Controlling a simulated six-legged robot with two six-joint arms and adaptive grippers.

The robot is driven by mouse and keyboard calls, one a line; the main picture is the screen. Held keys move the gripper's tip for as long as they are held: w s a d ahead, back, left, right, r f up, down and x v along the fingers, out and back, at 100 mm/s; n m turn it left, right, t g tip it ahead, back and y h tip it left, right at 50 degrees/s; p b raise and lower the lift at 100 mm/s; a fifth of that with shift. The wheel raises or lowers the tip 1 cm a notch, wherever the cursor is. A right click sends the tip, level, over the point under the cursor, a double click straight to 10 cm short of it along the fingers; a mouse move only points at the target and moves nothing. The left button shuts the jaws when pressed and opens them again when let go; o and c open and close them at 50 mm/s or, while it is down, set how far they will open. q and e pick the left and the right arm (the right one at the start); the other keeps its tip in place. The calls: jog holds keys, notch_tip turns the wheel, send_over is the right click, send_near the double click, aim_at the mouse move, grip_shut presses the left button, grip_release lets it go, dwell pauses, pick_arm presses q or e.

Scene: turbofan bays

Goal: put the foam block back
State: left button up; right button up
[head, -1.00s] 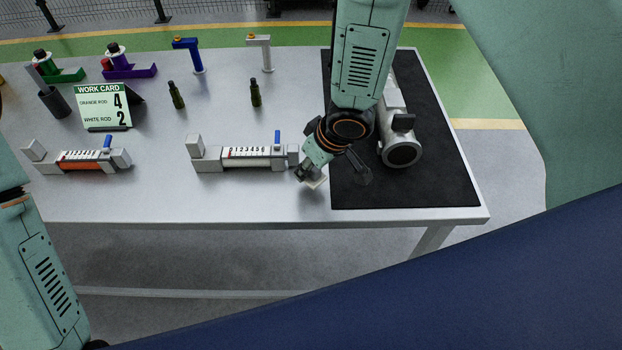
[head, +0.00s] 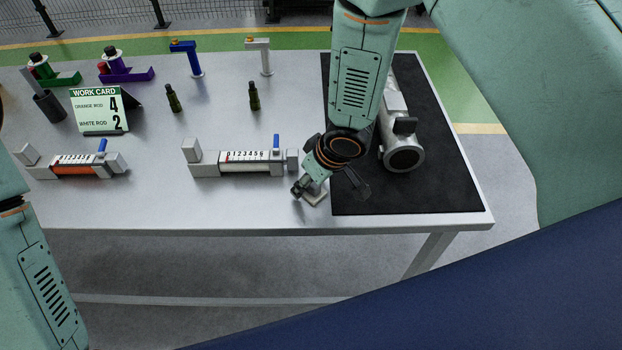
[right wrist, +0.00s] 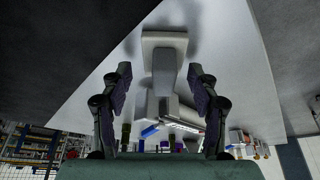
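My right gripper (head: 308,190) reaches down at the table's front, beside the black mat's left edge. In the right wrist view its two fingers (right wrist: 161,105) are spread apart. Between them is a pale grey piece with a flat square plate (right wrist: 165,42) and a narrower bar (right wrist: 164,75); I see gaps to both fingers. In the head view a small pale plate (head: 315,194) shows partly behind the gripper. I cannot tell whether this is the foam block, and no other thing is clearly foam. My left gripper is out of view.
A scale fixture with a white rod (head: 245,162) is just left of my right gripper; another with an orange rod (head: 78,167) is further left. A grey cylindrical part (head: 403,150) lies on the black mat (head: 440,185). A work card (head: 100,108) and small bottles stand behind.

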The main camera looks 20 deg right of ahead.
jog(key=shift+s+r, duration=0.2)
jog(key=shift+r, duration=0.15)
jog(key=p+v, duration=0.4)
jog(key=v, duration=0.8)
jog(key=shift+w, duration=0.1)
jog(key=s+d+f+m+g, duration=0.1)
jog(key=s+d+f+m, duration=0.1)
jog(key=s+f, duration=0.3)
jog(key=s+d+f+m+g+h, duration=0.1)
jog(key=s+f, duration=0.4)
jog(key=s, duration=0.8)
jog(key=s+d+f+m+g+h, duration=0.1)
jog(key=s+d+f+m, duration=0.2)
jog(key=s+f, duration=0.3)
jog(key=s, duration=0.2)
jog(key=shift+s+d+g, duration=0.2)
jog(key=shift+s+g, duration=0.2)
jog(key=shift+w, duration=0.1)
